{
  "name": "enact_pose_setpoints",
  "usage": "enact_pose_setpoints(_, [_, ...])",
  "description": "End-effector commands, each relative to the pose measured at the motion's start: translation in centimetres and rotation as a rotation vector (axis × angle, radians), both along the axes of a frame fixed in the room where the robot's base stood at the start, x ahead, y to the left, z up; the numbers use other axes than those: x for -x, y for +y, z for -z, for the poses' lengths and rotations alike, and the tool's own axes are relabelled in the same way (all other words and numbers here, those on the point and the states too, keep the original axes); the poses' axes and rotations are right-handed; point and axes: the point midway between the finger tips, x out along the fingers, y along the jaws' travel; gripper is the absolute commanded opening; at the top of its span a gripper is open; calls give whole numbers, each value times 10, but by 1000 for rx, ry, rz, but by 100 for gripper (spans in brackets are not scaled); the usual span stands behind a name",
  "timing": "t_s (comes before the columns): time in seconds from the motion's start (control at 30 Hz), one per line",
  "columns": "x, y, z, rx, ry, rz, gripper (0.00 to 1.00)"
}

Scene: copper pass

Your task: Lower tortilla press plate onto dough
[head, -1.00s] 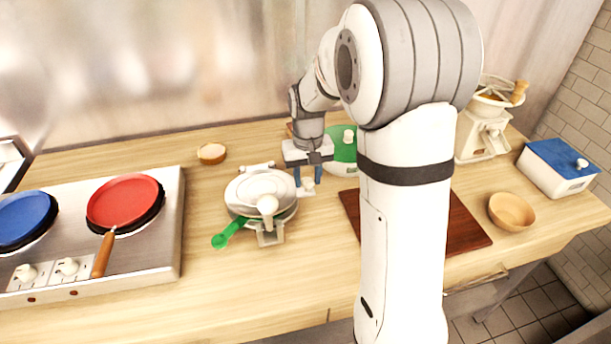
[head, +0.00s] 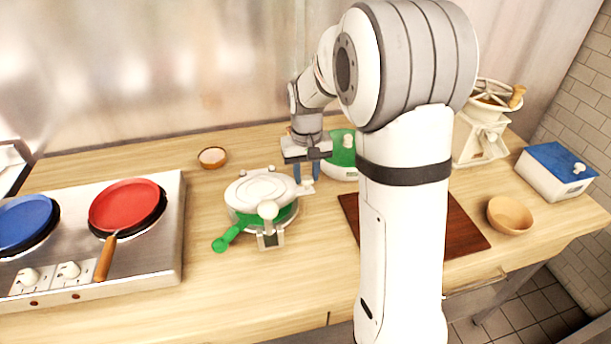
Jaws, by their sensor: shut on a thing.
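The tortilla press (head: 277,239) stands on the wooden counter left of my arm. Its round white upper plate (head: 255,187) sits over the base, and a green surface shows in the gap below its front right edge. A white knob (head: 267,209) stands at the front, and a green handle (head: 226,242) sticks out front left. My gripper (head: 306,178) points down at the press's right side, shut on a small white piece (head: 307,187). I cannot tell whether that piece is joined to the plate. No dough is visible.
A steel stove (head: 160,230) with red (head: 124,203) and blue (head: 22,220) pans stands left. A small bowl (head: 212,158) is behind the press.

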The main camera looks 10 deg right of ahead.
Motion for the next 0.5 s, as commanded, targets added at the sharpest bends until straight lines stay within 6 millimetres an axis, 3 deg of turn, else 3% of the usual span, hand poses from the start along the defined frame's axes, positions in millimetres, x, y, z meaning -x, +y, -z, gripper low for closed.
enact_pose_setpoints(0.03, [-3,0,-2,0,-12,0,0])
enact_pose_setpoints(0.07, [-3,0,-2,0,-12,0,31])
enact_pose_setpoints(0.3, [-2,0,-1,0,-8,-1,51])
enact_pose_setpoints(0.5, [-1,1,0,0,-5,-1,52])
